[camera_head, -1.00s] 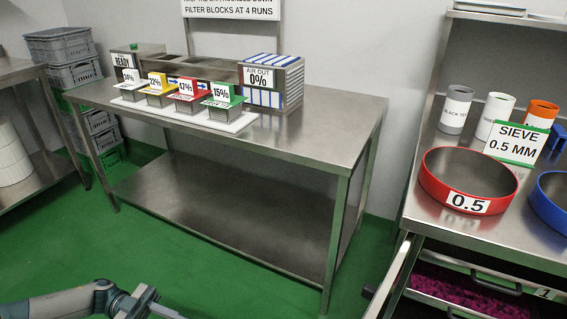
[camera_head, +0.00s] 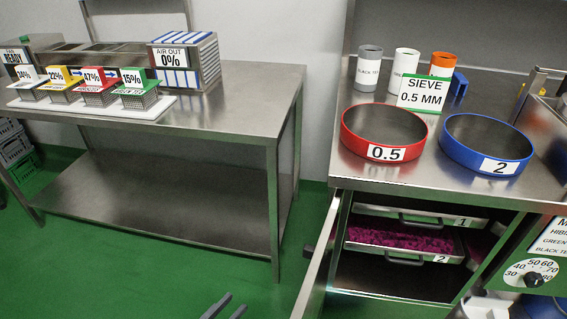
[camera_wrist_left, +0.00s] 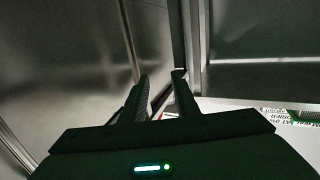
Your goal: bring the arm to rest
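My left gripper (camera_head: 226,307) shows only at the bottom edge of the head view, over the green floor. Its two fingertips are apart with nothing between them. In the left wrist view the gripper (camera_wrist_left: 162,78) also has its fingers apart and empty, with blurred steel surfaces beyond. The rest of the left arm is below the head view. My right gripper is not in view.
A steel table (camera_head: 235,100) holds small labelled blocks and an air-out box (camera_head: 186,62). On the right bench stand a red sieve (camera_head: 385,135), a blue sieve (camera_head: 487,143) and several canisters. Below it, a cabinet door (camera_head: 322,255) stands open beside trays. Green floor lies clear between.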

